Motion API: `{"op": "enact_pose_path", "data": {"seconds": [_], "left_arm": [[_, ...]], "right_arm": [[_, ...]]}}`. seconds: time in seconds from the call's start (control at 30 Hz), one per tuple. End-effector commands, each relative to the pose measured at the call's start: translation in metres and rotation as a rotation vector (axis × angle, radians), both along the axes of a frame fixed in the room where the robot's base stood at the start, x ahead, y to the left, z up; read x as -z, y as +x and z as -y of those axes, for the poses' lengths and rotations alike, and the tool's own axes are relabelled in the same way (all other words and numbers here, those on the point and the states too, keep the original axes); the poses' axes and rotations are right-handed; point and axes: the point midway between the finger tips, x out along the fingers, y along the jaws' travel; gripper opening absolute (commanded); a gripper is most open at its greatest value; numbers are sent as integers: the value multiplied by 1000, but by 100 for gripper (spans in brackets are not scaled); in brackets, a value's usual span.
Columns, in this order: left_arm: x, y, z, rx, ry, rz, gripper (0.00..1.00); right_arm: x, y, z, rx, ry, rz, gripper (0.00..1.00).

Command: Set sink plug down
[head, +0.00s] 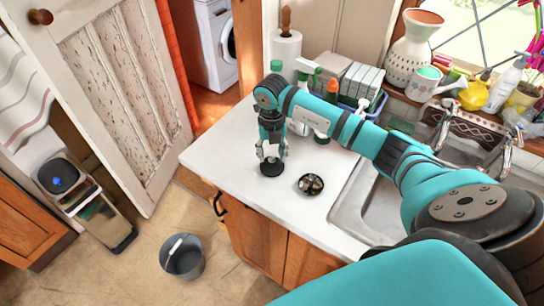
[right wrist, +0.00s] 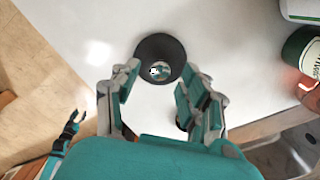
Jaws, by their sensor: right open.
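The sink plug (head: 272,169) is a dark round disc on the white counter, left of the sink. In the right wrist view the plug (right wrist: 160,50) shows as a dark ring with a shiny, patterned centre. My right gripper (head: 271,155) points down just over the plug. In the wrist view the right gripper's fingers (right wrist: 158,85) are spread apart, with the plug between and just past their tips. They do not appear to grip it. Part of my left gripper (right wrist: 73,122) shows small at the lower left of the wrist view; its jaw state is unclear.
The metal sink (head: 360,205) is farther right. Bottles (head: 322,118) and a paper roll (head: 286,50) stand behind. The counter's front left is clear. A grey bucket (head: 184,262) stands on the floor.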

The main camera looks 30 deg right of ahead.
Motion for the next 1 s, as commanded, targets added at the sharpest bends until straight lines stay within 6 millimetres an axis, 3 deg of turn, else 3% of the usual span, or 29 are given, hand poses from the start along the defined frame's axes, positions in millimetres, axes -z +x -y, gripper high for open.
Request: {"op": "enact_pose_path", "data": {"seconds": [0.3,0.5,1.0], "left_arm": [[29,0,0,1,0,0,40],[36,0,0,1,0,0,40],[37,-1,0,2,1,-3,40]], "right_arm": [[-65,1,0,0,-2,7,45],[-95,1,0,0,-1,3,45],[-104,0,0,1,-1,0,45]]}}
